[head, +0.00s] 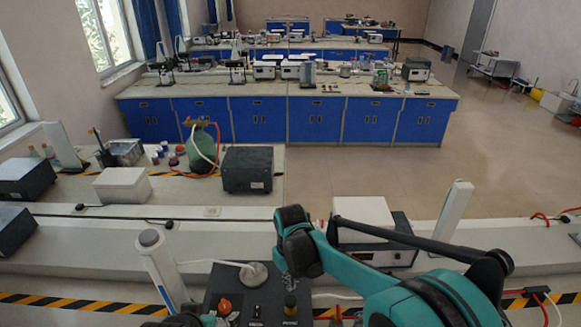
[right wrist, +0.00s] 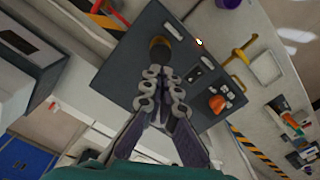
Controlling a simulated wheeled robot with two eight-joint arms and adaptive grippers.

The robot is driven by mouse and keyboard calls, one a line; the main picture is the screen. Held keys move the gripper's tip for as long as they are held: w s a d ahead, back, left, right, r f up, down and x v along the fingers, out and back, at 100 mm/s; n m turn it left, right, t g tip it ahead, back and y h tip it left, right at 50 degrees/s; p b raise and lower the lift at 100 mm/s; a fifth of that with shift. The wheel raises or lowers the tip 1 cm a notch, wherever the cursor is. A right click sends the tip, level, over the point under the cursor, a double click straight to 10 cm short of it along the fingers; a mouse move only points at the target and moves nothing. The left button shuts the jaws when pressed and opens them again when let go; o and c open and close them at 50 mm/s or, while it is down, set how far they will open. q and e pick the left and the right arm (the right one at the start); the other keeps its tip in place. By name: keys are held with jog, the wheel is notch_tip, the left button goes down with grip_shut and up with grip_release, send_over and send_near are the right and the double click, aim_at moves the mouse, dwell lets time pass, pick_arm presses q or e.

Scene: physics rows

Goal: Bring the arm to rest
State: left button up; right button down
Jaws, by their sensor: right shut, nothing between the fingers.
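My right arm, teal and black, reaches in from the lower right of the head view. My right gripper (head: 284,281) is partly hidden by its own wrist there. In the right wrist view my right gripper (right wrist: 165,88) is shut and empty, its grey fingers together. It is over a dark instrument box (right wrist: 125,72), close to a brass-and-black knob (right wrist: 160,47); I cannot tell whether they touch. The box also shows in the head view (head: 258,304). My left gripper is not in view; only a small part of that arm shows at the bottom edge.
An orange knob (head: 224,307) stands on the box. A white post (head: 160,265) stands at its left and another white post (head: 454,215) at right. A white-topped device (head: 364,220) is behind my arm. A dark box (head: 247,170) and a green flask (head: 201,150) stand farther back.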

jog(key=s+d+f+m+t+b, duration=0.6)
jog(key=s+d+f+b, duration=0.9)
jog(key=b, duration=1)
jog(key=d+f+t, duration=0.1)
jog(key=d, duration=0.1)
jog(key=shift+s+d+f+b, duration=0.25)
jog(key=shift+s+d+b, duration=0.1)
jog(key=shift+d+b, duration=0.05)
